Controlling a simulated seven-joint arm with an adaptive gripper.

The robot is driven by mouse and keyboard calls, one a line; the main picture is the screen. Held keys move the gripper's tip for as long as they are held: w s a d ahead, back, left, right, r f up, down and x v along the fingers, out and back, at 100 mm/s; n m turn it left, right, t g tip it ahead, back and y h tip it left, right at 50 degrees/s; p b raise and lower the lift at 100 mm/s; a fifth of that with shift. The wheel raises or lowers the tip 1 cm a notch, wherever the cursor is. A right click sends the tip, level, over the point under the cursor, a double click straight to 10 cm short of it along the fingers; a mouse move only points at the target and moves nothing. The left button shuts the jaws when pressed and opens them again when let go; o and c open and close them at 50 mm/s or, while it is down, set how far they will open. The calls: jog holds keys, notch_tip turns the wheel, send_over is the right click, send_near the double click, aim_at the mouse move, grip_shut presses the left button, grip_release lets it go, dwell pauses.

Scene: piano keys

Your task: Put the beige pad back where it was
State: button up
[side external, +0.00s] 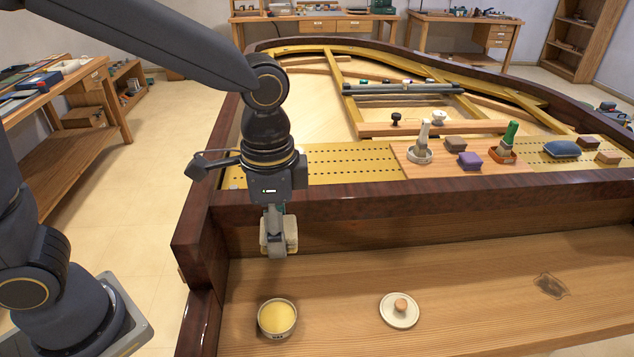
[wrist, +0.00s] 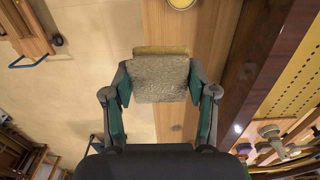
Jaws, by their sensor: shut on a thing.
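My gripper (side external: 277,238) is shut on the beige pad (side external: 291,232). In the side external view it holds the pad upright in the air in front of the dark piano rail, above the wooden shelf. In the wrist view the pad (wrist: 160,80) fills the space between the two fingers (wrist: 160,92). Its face looks fuzzy and grey-beige, with a yellowish strip along its far edge. The fingers partly cover the pad in the side external view.
On the wooden shelf (side external: 470,290) stand a round tin with yellow content (side external: 277,318) and a white lid with a wooden knob (side external: 400,310). A dark patch (side external: 552,286) marks the shelf at right. Brushes, blocks and a blue cushion (side external: 562,149) sit beyond the rail (side external: 400,197).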

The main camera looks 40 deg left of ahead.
notch_tip(320, 180, down, 22)
send_over(343, 320)
jog(key=f, duration=1)
jog(key=shift+s+a, duration=0.15)
jog(key=shift+s, duration=0.2)
jog(key=shift+w+f, duration=0.15)
jog(key=shift+w+d+f, duration=0.1)
jog(key=shift+w+f, duration=0.05)
jog(key=shift+f, duration=0.8)
jog(key=shift+w+d+f, duration=0.1)
jog(key=shift+f, duration=0.8)
jog(key=shift+f, duration=0.1)
jog(key=o, duration=1)
